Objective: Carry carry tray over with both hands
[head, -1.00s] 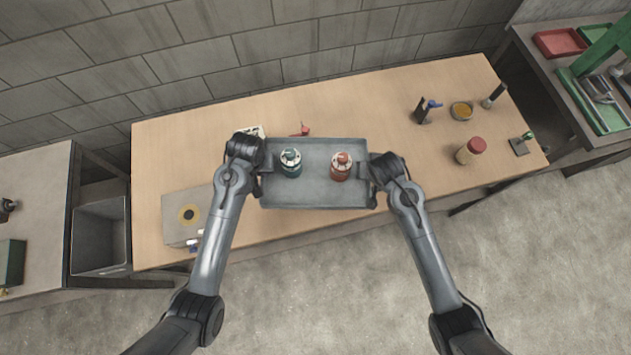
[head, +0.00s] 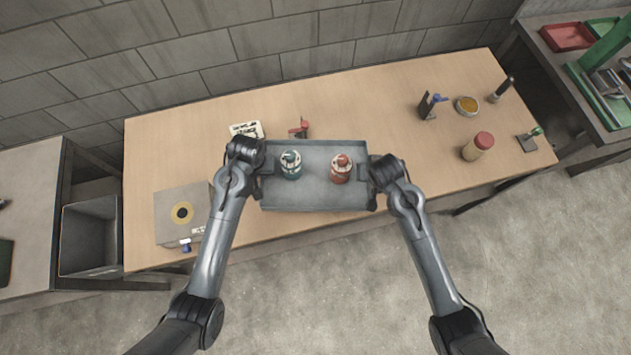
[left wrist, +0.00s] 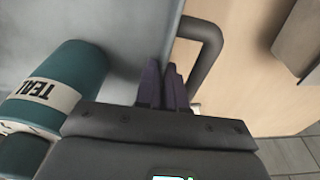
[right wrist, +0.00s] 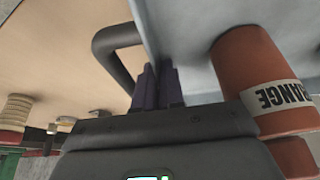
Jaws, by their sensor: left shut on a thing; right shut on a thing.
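The grey carry tray (head: 315,192) is held level between my two grippers, over the front part of the wooden table. A teal bottle (head: 291,168) stands upright in its left half and an orange bottle (head: 341,170) in its right half. My left gripper (head: 262,172) is shut on the tray's left side; its dark fingers (left wrist: 165,85) meet by the black handle (left wrist: 208,50). My right gripper (head: 369,172) is shut on the right side; its fingers (right wrist: 158,88) meet by the other handle (right wrist: 118,45). The gripped spots are partly hidden.
A grey box (head: 180,216) with a round yellow mark stands at the table's left. A red item (head: 299,128) and a white rack (head: 246,129) lie behind the tray. A red-capped jar (head: 478,146) and small tools stand at the right.

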